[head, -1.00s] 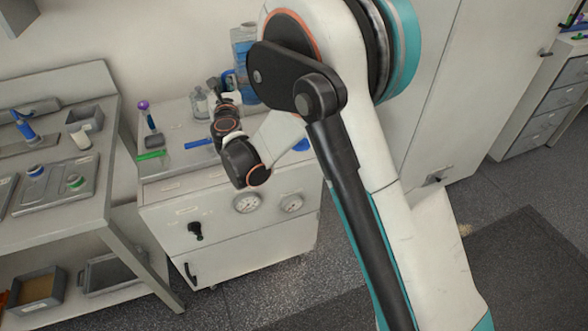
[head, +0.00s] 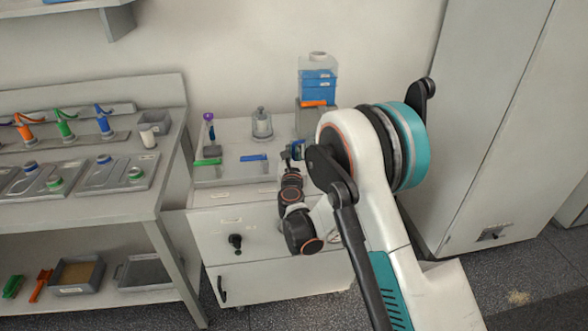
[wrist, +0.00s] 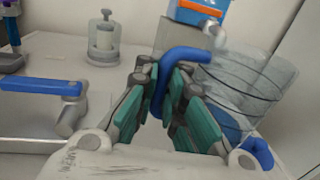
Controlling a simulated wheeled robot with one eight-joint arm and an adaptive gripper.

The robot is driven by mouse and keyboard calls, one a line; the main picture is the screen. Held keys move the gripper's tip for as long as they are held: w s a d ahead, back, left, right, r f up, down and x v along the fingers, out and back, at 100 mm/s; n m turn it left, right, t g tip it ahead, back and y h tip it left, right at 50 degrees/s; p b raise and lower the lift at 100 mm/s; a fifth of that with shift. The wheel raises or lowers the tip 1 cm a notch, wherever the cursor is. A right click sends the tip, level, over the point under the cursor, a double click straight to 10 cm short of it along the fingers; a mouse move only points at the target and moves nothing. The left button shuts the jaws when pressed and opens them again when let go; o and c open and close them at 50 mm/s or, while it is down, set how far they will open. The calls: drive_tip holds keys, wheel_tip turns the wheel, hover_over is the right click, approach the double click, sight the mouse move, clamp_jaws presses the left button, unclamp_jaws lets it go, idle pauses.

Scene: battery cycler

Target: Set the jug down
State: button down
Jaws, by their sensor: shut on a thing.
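The jug (wrist: 248,88) is clear with dark lines around it and a blue handle (wrist: 182,54). It is on the right of the wrist view. My gripper (wrist: 160,82) is shut on the handle, with teal-padded fingers on either side of it. The jug looks tilted in the wrist view. I cannot tell whether its base touches the cabinet top (head: 232,132).
A workbench (head: 90,200) stands further left.

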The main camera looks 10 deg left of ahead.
drive_tip(key=shift+f+b, duration=0.85)
drive_tip(key=shift+f, duration=1.75)
drive_tip(key=shift+f, duration=0.1)
drive_tip(key=c, duration=1.7)
unclamp_jaws()
drive_tip(key=shift+s, duration=0.1)
